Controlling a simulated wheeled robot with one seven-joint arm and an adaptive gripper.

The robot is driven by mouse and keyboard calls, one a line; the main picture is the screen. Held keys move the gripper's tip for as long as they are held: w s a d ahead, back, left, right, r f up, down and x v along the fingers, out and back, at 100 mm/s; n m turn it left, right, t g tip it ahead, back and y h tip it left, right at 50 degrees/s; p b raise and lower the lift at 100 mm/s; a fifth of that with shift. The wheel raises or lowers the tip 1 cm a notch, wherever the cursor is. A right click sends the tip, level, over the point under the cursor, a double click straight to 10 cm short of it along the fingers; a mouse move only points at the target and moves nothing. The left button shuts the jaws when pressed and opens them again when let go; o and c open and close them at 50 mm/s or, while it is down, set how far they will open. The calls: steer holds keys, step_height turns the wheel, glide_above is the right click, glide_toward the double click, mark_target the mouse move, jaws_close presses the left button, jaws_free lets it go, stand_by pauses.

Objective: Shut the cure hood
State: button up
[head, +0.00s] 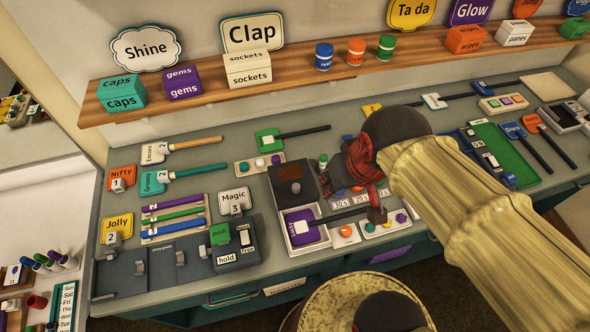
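The cure hood (292,183) is a dark grey lid with a small brown window. It appears raised at the back of a shallow white tray (318,241). A purple sign paddle (300,222) lies in the tray, its dark handle reaching right under my arm. My gripper (345,182), red and black, is just right of the hood, above the time labels. I cannot tell whether it touches the hood. Its fingers are dark and partly hidden by my wrist, so their opening is unclear.
Coloured buttons (371,227) sit right of the tray, and a small green-capped bottle (322,160) stands behind my gripper. A grey hold/free fixture (237,243) is to the left. A wooden shelf (215,91) with boxes and pots runs along the back wall.

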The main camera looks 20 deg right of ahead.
steer(key=w+f+g+p, duration=0.1)
steer(key=w, duration=0.2)
steer(key=w+f+g+p, duration=0.1)
steer(key=w, duration=0.2)
steer(key=w+a+f+g+p, duration=0.1)
steer(key=w, duration=0.2)
steer(key=shift+w+g, duration=0.3)
steer(key=shift+w, duration=0.05)
jaws_close()
steer(key=m+g+p, duration=0.1)
steer(key=g+p, duration=0.2)
glide_toward(296, 180)
steer(key=w+d+r, duration=0.1)
steer(key=w+r, duration=0.1)
steer(key=w, duration=0.1)
steer(key=shift+w+r, duration=0.8)
steer(key=shift+w, duration=0.25)
steer(key=shift+m, duration=0.4)
steer(key=b+x, duration=0.1)
steer(key=x, duration=0.9)
steer(key=shift+s+a, duration=0.1)
steer(key=shift+a, duration=0.05)
steer(key=shift+s+a+r+b, duration=0.1)
steer(key=shift+s+a+b, duration=0.1)
steer(key=shift+s, duration=0.8)
steer(key=shift+s+a+r+b, duration=0.1)
steer(key=shift+s+a, duration=0.05)
steer(key=shift+s, duration=0.8)
